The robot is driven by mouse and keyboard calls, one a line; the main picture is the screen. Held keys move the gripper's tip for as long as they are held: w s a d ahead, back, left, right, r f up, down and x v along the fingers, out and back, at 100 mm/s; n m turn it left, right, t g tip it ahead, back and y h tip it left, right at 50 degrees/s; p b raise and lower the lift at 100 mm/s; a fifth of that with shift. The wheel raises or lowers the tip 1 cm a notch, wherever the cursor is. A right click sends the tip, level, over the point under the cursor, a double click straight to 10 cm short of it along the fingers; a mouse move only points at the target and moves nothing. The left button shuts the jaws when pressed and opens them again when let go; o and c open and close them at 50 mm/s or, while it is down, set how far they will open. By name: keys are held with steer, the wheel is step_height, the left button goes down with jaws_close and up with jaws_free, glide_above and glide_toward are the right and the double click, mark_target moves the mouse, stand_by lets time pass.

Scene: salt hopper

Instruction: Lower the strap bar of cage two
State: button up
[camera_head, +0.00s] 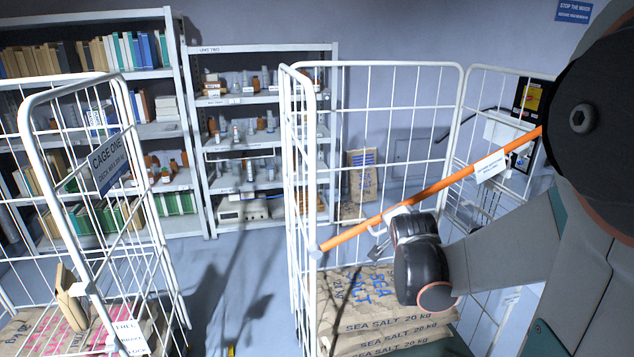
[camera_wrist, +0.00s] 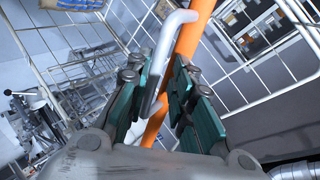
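The orange strap bar (camera_head: 440,185) slants across the front of the right-hand wire cage (camera_head: 378,66). Its left end is low at the left front post, and it rises to the right until my arm hides it. A white label hangs on it. A white handle (camera_wrist: 168,45) stands off the bar, which also shows in the wrist view (camera_wrist: 190,42). My gripper (camera_wrist: 160,85) is at this handle, its green pads close together on either side of it. They look shut on the handle, though contact is partly hidden. No cage-two sign is visible.
Sea salt sacks (camera_head: 375,310) lie in the cage below the bar. A cage marked CAGE ONE (camera_head: 110,165) stands at left. Shelves (camera_head: 262,48) line the back wall. Clear floor (camera_head: 235,275) lies between the cages. A yellow-and-black panel (camera_head: 527,100) is behind at right.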

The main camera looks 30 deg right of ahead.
steer(key=shift+n+h, duration=0.6)
steer(key=r, duration=0.1)
steer(key=a+r+p, duration=0.1)
steer(key=a+r, duration=0.1)
steer(key=shift+w+a+r+p, duration=0.2)
steer(key=shift+w+r+p, duration=0.15)
steer(key=shift+w+r, duration=0.05)
steer(key=w+a+r+n+h, duration=0.1)
steer(key=a+r+n+h, duration=0.1)
steer(key=a, duration=0.5)
steer(key=w+a+r+n+t+h, duration=0.1)
steer(key=w+a+r+n+h, duration=0.1)
steer(key=a+r, duration=0.4)
steer(key=shift+a+n+h+p, duration=0.3)
steer(key=shift+a+n+h, duration=0.4)
steer(key=shift+a+n, duration=0.5)
steer(key=shift+w+d, duration=0.1)
